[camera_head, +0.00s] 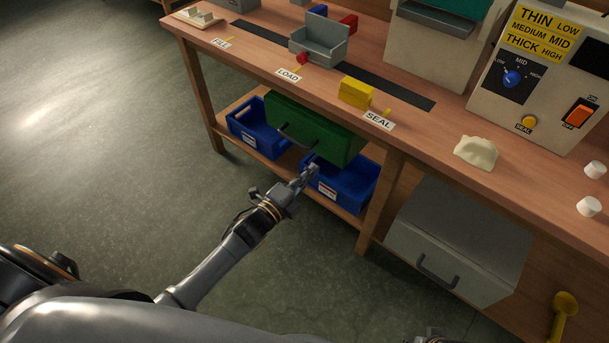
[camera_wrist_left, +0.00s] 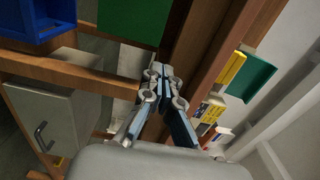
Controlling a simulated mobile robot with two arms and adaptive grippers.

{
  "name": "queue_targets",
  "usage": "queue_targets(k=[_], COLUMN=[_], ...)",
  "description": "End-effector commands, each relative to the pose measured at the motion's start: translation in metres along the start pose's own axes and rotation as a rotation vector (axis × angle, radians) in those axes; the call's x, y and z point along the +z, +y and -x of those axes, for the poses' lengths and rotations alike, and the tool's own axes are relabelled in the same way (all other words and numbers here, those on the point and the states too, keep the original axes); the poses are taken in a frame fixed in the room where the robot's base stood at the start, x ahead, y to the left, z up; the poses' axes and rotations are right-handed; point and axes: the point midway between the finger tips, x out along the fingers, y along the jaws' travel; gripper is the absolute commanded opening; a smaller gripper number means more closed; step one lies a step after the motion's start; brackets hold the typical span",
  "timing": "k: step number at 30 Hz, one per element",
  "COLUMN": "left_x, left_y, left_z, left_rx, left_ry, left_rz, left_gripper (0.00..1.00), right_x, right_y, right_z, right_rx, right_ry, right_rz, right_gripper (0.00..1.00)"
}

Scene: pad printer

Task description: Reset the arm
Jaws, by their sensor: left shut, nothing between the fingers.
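My left arm reaches in from the lower left in the head view. Its gripper (camera_head: 308,174) is shut and empty, in front of the workbench, beside the right blue bin (camera_head: 345,186) and below the green drawer (camera_head: 312,128). I cannot tell whether it touches the bin. In the left wrist view the fingers (camera_wrist_left: 165,74) are closed together, with nothing between them. A small dark piece at the bottom edge of the head view seems to be part of my right gripper (camera_head: 430,339); its fingers cannot be made out.
The wooden bench top (camera_head: 420,122) carries a grey fixture (camera_head: 319,40), a yellow block (camera_head: 355,92), a control box (camera_head: 535,75) and white caps. Below are another blue bin (camera_head: 258,128) and a grey cabinet (camera_head: 458,240). The floor at left (camera_head: 90,130) is clear.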

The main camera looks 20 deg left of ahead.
Motion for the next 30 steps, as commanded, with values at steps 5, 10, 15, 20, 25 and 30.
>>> queue_targets(k=[5,10,15,20,25,30], left_x=[0.0,0.0,0.002,0.005,-0.003,-0.022], left_y=[0.0,0.0,0.013,0.059,0.113,0.143], left_z=[0.016,0.019,0.025,0.056,0.119,0.178], left_rx=[0.0,-0.001,0.062,0.273,0.528,0.698], left_ry=[0.0,0.0,-0.041,-0.209,-0.489,-0.737], left_rz=[0.0,-0.001,0.088,0.4,0.81,1.084], left_gripper=[0.0,0.0,0.0,0.0,0.0,0.0], right_x=[0.002,0.003,0.003,0.003,0.003,0.003], right_y=[0.0,-0.001,0.0,0.0,0.0,0.0], right_z=[-0.007,-0.009,-0.009,-0.009,-0.009,-0.009], right_rx=[-0.001,-0.001,-0.001,-0.001,0.0,0.0], right_ry=[-0.003,-0.003,-0.004,-0.004,-0.004,-0.004], right_rz=[0.001,0.001,0.001,0.001,0.001,0.001], right_gripper=[0.4,0.4,0.4,0.4,0.4,0.4])
